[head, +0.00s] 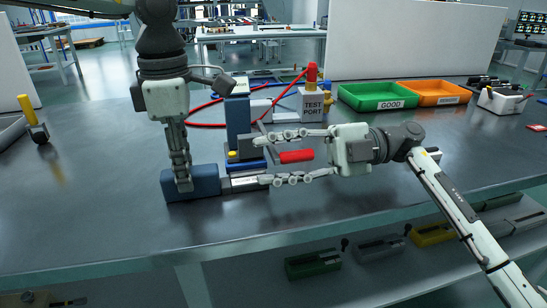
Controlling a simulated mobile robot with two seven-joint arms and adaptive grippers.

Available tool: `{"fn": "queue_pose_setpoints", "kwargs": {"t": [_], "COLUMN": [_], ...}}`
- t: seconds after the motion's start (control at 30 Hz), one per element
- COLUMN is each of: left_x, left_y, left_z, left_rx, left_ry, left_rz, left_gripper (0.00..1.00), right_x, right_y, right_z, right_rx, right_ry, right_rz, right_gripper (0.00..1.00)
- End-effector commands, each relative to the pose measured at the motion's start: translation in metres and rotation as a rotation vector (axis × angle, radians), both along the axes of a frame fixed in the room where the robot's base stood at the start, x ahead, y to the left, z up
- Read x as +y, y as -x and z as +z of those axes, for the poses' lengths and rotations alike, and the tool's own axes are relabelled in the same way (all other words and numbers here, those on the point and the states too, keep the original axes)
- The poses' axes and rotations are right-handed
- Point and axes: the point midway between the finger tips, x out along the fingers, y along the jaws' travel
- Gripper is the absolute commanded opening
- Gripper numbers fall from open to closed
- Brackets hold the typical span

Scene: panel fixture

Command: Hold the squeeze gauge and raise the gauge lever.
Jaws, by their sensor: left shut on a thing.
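A blue block (206,182), apparently the squeeze gauge, lies near the front of the table. My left gripper (184,187) comes down from above and is shut on it; its fingers hide part of the block. A red grip (297,156), apparently the gauge lever's, lies to the right of a dark blue upright fixture (238,115). My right gripper (253,161) points left with its fingers wide apart, one above and one below the red grip in the picture. I cannot tell whether either finger touches the fixture. The lever's root is hidden behind the fingers.
A test port box (313,104) with a red hose (205,124) stands behind the fixture. A yellow-handled lever (29,113) is at far left. The front right tabletop is clear.

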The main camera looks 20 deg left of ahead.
Motion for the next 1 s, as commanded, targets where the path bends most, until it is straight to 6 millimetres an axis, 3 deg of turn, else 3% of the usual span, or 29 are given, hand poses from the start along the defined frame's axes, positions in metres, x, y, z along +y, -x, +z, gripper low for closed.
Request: {"fn": "queue_pose_setpoints", "kwargs": {"t": [0.27, 0.6, 1.0], "left_x": [0.0001, 0.0001, 0.0001], "left_y": [0.0009, 0.0009, 0.0009], "left_z": [-0.0009, -0.0009, -0.0008], "left_rx": [0.004, 0.004, 0.003], "left_ry": [0.0, 0.0, -0.001], "left_rz": [0.0, 0.0, 0.0], "left_gripper": [0.0, 0.0, 0.0], "right_x": [0.0018, 0.0013, 0.0011], "right_y": [0.0011, 0.0009, 0.0007], "right_z": [-0.0001, -0.0003, -0.0017], "right_rx": [0.0, 0.0, 0.002], "right_ry": [0.0, 0.0, 0.003], "right_rz": [0.0, 0.0, 0.0], "right_gripper": [0.38, 0.0, 0.0]}}
